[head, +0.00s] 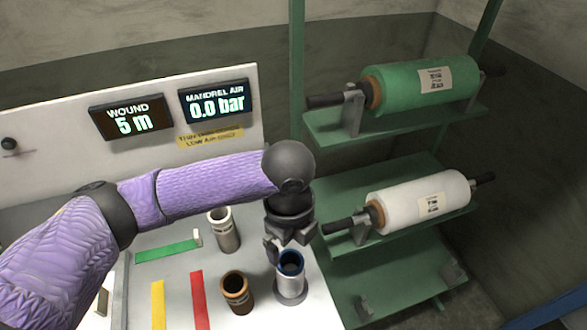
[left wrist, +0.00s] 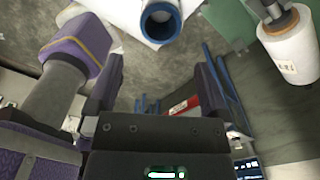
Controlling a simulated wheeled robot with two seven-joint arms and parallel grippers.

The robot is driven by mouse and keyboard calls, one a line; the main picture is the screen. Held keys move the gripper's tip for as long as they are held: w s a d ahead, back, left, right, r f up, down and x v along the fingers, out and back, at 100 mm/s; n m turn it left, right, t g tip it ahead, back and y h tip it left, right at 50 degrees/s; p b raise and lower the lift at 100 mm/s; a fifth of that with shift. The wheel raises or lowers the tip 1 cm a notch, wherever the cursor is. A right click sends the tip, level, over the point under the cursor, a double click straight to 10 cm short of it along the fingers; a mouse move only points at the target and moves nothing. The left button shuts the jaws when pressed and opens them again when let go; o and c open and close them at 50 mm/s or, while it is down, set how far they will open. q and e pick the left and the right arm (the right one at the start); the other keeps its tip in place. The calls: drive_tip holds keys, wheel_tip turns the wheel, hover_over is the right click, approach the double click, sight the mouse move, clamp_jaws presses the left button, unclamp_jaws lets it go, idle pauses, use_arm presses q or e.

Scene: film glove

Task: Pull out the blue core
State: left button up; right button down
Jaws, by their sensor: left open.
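The blue core (head: 291,263) is a tube with a blue rim and a pale outside, standing upright on a round base at the table's right side. Its hollow blue end also shows at the top of the left wrist view (left wrist: 160,22). My left gripper (head: 289,243) is open, just above and slightly behind the core's rim in the head view. In the left wrist view its two fingers (left wrist: 157,72) are spread, and the core's end lies beyond the tips with nothing between them. Whether a finger touches the rim I cannot tell.
A brown-rimmed tube (head: 236,290) and a pale-rimmed tube (head: 224,232) stand left of the core. Green, yellow and red strips mark the white table. A green rack (head: 395,125) at right holds a green roll (head: 410,86) and a white roll (head: 405,204).

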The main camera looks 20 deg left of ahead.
sight(290, 269)
use_arm(q)
wheel_tip(290, 269, down, 9)
drive_tip(key=shift+f+b, duration=0.15)
drive_tip(key=shift+b, duration=1.05)
drive_tip(key=c, duration=1.1)
drive_tip(key=shift+r, duration=0.2)
drive_tip(key=shift+r+p, duration=0.25)
drive_tip(key=shift+p, duration=0.5)
